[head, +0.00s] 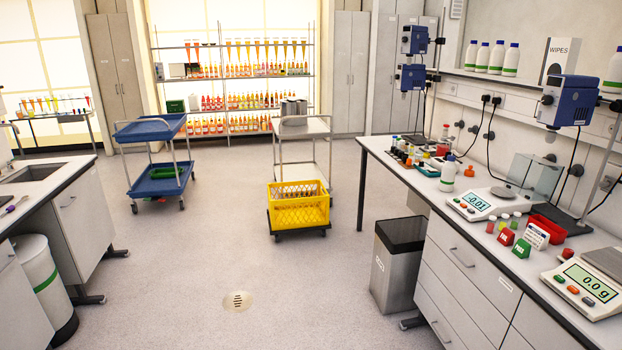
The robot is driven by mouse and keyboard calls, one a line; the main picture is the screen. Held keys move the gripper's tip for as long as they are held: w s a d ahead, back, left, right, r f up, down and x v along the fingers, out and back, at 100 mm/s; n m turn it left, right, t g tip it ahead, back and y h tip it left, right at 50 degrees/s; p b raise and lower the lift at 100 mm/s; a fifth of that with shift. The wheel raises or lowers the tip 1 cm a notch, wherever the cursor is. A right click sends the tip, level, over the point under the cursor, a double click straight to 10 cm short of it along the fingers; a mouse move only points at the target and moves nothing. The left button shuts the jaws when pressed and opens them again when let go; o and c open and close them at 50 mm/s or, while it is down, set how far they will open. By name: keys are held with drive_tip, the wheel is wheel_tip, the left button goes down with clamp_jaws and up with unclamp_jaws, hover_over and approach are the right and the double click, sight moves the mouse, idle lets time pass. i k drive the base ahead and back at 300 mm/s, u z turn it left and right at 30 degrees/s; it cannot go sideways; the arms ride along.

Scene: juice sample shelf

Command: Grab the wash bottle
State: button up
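A clear bottle with a red top (444,142) stands farther back on the same bench. Several white bottles with blue caps and green bands (511,61) stand on the wall shelf above. My gripper is not in view.
The right bench (478,253) also carries balances (478,204), small vials and a red tray (561,219). A grey bin (396,264) stands before its drawers. A yellow crate (300,208) and a blue cart (150,130) stand on the floor. The central floor is clear.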

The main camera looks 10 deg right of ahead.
sight(447, 179)
drive_tip(key=u, duration=0.5)
drive_tip(key=i, duration=2.3)
drive_tip(key=z, duration=0.55)
drive_tip(key=i, duration=1.15)
drive_tip(key=z, duration=0.4)
